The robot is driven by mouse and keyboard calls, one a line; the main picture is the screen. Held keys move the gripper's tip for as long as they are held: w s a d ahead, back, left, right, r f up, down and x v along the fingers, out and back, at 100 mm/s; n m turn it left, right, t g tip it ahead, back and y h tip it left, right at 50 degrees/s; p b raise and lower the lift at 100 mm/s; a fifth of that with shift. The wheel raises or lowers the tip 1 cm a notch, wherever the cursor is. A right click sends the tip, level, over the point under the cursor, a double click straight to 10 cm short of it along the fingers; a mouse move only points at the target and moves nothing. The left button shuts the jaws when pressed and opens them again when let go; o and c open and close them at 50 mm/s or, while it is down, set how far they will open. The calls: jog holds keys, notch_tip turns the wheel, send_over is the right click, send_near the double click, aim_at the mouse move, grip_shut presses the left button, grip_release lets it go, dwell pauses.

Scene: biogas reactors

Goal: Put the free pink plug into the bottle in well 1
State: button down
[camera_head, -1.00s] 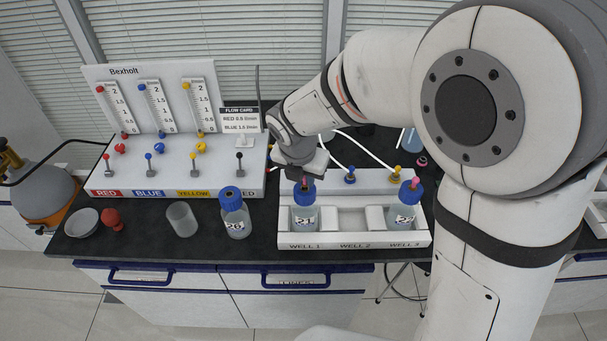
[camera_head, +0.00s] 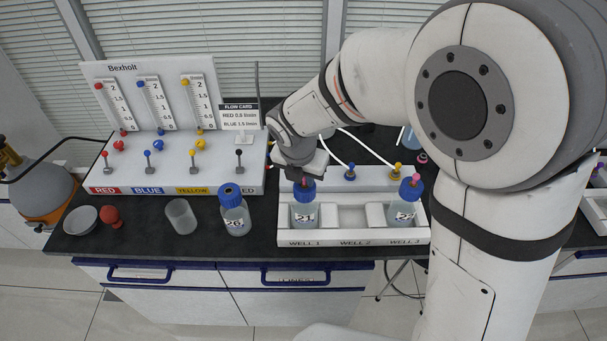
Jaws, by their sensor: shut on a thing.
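The bottle in well 1 (camera_head: 304,213) stands upright in the white rack, with a blue cap (camera_head: 304,193). My gripper (camera_head: 303,176) is right above that cap, pointing down and shut on a pink plug (camera_head: 303,184). Only a small part of the plug shows, at the top of the cap. The plug looks upright and in line with the cap; I cannot tell how deep it sits. My fingertips are partly hidden by the gripper body.
Well 2 (camera_head: 346,217) is empty. Blue and yellow plugs (camera_head: 397,170) with white tubes are on the rack's back ledge. Another capped bottle (camera_head: 235,216), a beaker (camera_head: 181,217), a red knob-like thing (camera_head: 111,217) and a bowl (camera_head: 81,220) stand left. The flow panel (camera_head: 170,178) is behind.

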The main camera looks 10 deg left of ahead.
dwell(0.4)
jog(key=c, duration=1.3)
grip_release()
jog(key=shift+r, duration=0.1)
jog(key=v, duration=0.7)
jog(key=shift+r+b, duration=0.3)
jog(key=shift+b, duration=0.05)
jog(key=shift+s, duration=0.1)
jog(key=s+d+r+m, duration=0.2)
jog(key=d+r+m, duration=0.1)
jog(key=d+m, duration=1.15)
jog(key=s+d+m, duration=0.9)
jog(key=d+m, duration=0.3)
jog(key=m, duration=0.7)
jog(key=shift+s+d+m+y, duration=0.3)
jog(key=shift+s+d+m, duration=0.05)
jog(key=shift+s, duration=0.05)
